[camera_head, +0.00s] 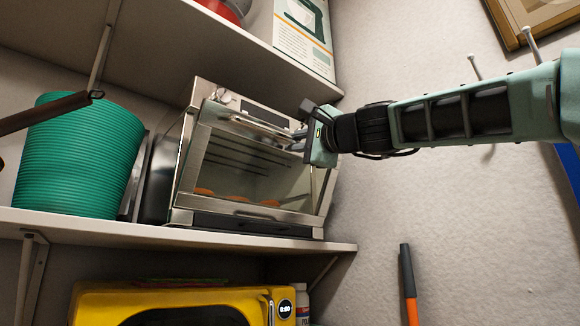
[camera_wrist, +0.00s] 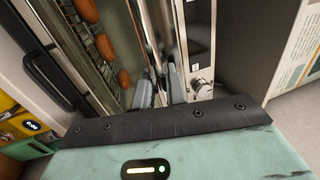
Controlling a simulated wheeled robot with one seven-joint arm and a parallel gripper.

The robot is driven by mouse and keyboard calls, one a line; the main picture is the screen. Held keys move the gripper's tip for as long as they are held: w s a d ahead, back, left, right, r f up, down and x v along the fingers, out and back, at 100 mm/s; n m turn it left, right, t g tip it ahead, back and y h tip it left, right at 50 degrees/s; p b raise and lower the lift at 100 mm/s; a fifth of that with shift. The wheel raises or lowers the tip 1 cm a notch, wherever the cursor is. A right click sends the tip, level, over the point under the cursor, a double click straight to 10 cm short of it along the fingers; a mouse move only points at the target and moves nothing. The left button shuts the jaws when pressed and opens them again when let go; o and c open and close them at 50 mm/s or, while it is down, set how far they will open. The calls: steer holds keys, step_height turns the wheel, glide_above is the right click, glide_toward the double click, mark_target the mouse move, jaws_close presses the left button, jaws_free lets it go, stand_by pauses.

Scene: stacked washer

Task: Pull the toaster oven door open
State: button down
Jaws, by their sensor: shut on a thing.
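The toaster oven (camera_head: 192,150) is a silver box on the middle shelf, with its glass door (camera_head: 250,170) facing out. Racks and brown round items show behind the glass. A metal bar handle (camera_head: 262,127) runs along the top of the door. My gripper (camera_head: 299,136) reaches in from the right and is shut on the handle near its right end. In the wrist view my gripper's two grey fingers (camera_wrist: 160,86) straddle the metal handle, with the knob panel (camera_wrist: 200,45) to the right. The door looks close to the oven front; I cannot tell whether it stands slightly ajar.
A teal ribbed pot (camera_head: 80,155) stands left of the oven. A yellow appliance (camera_head: 175,305) sits below the shelf (camera_head: 130,230). A box (camera_head: 303,35) stands on the shelf above. The wall side at right is mostly free.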

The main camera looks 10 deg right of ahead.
steer(key=s+d+f+t+y+b, duration=0.1)
steer(key=f+b, duration=0.7)
steer(key=b, duration=0.8)
steer(key=s+d+f+t+y+b, duration=0.1)
steer(key=s+f+b, duration=0.3)
steer(key=f+b, duration=0.5)
steer(key=shift+s+d+f+t+b, duration=0.25)
steer(key=shift+d+t+b, duration=0.6)
steer(key=shift+b, duration=2.55)
steer(key=shift+s+r, duration=0.1)
steer(key=c, duration=1.5)
jaws_free()
steer(key=b+v, duration=1.1)
steer(key=v, duration=0.6)
steer(key=shift+d+f, duration=0.2)
